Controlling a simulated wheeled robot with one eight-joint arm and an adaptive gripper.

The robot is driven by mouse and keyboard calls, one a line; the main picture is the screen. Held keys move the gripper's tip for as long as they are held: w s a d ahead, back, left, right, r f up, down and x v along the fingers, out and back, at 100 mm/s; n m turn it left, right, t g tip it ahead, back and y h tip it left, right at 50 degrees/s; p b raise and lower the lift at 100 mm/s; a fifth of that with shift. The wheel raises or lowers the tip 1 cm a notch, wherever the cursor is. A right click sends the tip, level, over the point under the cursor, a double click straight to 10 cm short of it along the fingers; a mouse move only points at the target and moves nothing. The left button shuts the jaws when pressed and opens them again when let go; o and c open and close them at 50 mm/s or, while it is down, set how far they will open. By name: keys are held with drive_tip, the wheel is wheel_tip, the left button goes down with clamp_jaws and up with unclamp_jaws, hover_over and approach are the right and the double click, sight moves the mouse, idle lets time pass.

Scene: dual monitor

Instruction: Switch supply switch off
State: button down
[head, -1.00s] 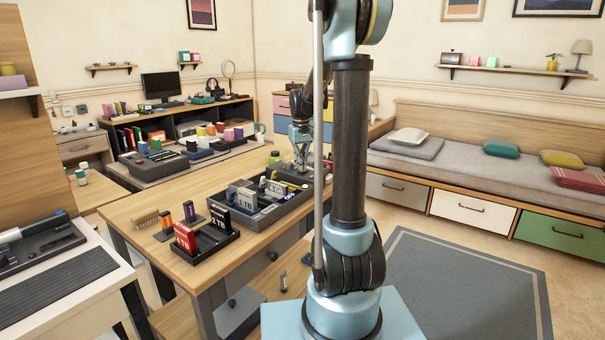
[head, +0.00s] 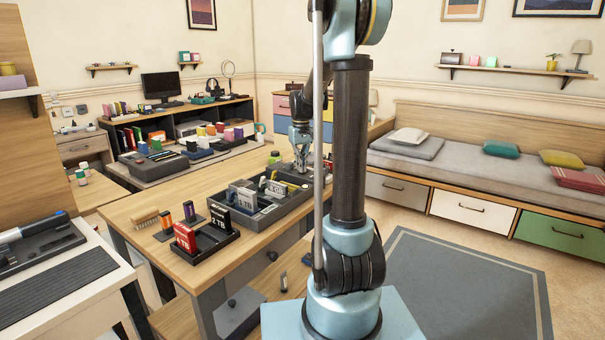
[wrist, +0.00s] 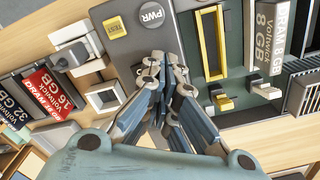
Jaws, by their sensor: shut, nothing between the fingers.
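My gripper (wrist: 167,72) is shut and empty in the wrist view, its fingertips over a grey panel. The panel carries a round PWR button (wrist: 151,14) and a yellow TEST button (wrist: 116,27), both beyond the fingertips. I cannot make out a part marked as the supply switch; the fingers hide part of the panel. A small white square frame with a dark middle (wrist: 104,98) lies to the left of the fingers. In the head view my gripper (head: 301,165) is low over the far end of the wooden table, and the panel is too small to read there.
Right of the fingers is a dark green board with a yellow-rimmed slot (wrist: 212,45) and a DRAM module (wrist: 264,30). A grey plug (wrist: 72,56) and a red memory module (wrist: 45,90) are at left. The table (head: 150,205) also bears a wooden brush (head: 145,216).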

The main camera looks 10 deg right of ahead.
drive_tip(key=shift+r, duration=3.2)
